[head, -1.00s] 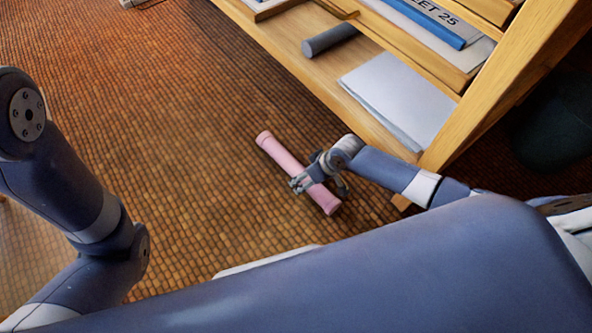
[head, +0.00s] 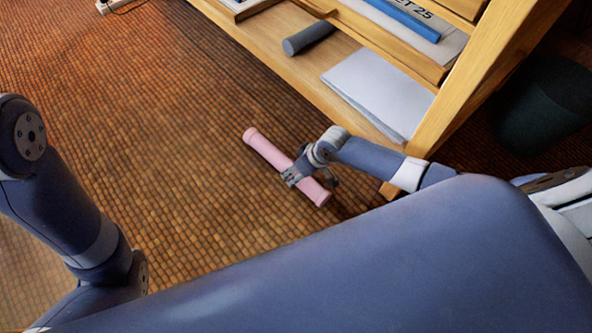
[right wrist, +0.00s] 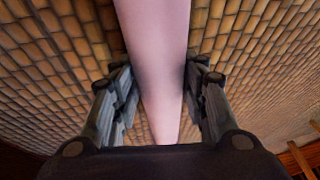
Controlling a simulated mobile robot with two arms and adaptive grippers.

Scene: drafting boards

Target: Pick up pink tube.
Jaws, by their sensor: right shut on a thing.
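The pink tube (head: 268,151) is over the brown floor in the head view, slanting from upper left to lower right. My right gripper (head: 292,177) is shut on the tube nearer its lower right end. In the right wrist view the tube (right wrist: 155,50) runs between the two fingers of the right gripper (right wrist: 160,88), one on each side. I cannot tell whether the tube touches the floor. My left arm shows at the left of the head view, but its gripper is out of view.
A wooden shelf unit (head: 455,110) stands close to the right arm. On its low board lie a grey tube (head: 309,37) and white paper sheets (head: 380,88). A dark bin (head: 545,105) stands at the right. The floor (head: 130,100) left of the tube is clear.

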